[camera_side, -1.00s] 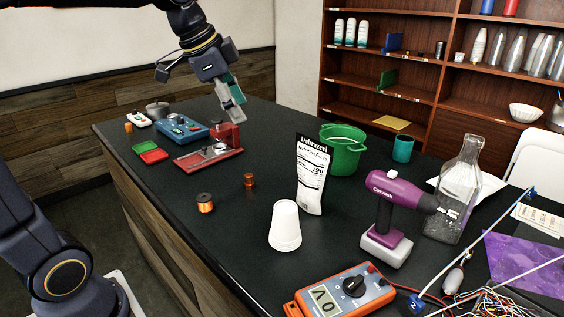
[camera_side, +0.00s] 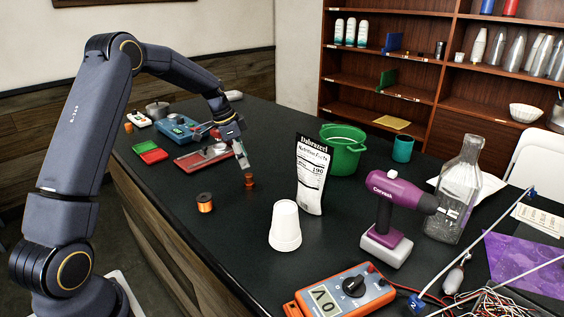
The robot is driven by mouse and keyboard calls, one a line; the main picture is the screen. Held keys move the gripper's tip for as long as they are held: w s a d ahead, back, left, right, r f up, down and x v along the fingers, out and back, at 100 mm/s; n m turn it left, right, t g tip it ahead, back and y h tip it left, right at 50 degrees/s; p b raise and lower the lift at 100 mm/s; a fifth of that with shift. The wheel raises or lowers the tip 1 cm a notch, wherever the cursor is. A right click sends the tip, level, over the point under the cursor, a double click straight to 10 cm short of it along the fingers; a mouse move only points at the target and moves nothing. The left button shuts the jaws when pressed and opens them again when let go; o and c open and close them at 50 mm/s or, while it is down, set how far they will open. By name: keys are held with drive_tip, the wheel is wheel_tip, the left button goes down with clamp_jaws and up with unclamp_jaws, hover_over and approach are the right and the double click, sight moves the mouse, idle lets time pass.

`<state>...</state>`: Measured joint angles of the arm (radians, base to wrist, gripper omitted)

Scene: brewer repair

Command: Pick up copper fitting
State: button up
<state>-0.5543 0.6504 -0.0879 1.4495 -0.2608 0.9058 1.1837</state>
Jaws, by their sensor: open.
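The copper fitting (camera_side: 249,180) is a small reddish-brown piece standing upright on the black tabletop, left of the white and black packet. My gripper (camera_side: 244,164) is open and points down just above and slightly left of the fitting. The fingertips look close to its top; I cannot tell whether they touch it. The fitting itself is in plain view below the fingers.
A copper wire spool (camera_side: 205,203) stands to the front left. A red tray (camera_side: 205,157) lies behind my gripper. The packet (camera_side: 312,175), a white cup (camera_side: 285,226) and a green pot (camera_side: 342,150) stand to the right. The tabletop around the fitting is clear.

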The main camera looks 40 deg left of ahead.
sight(249, 175)
drive_tip(key=x, duration=0.7)
drive_tip(key=shift+a+f, duration=0.3)
drive_tip(key=shift+a, duration=0.05)
clamp_jaws()
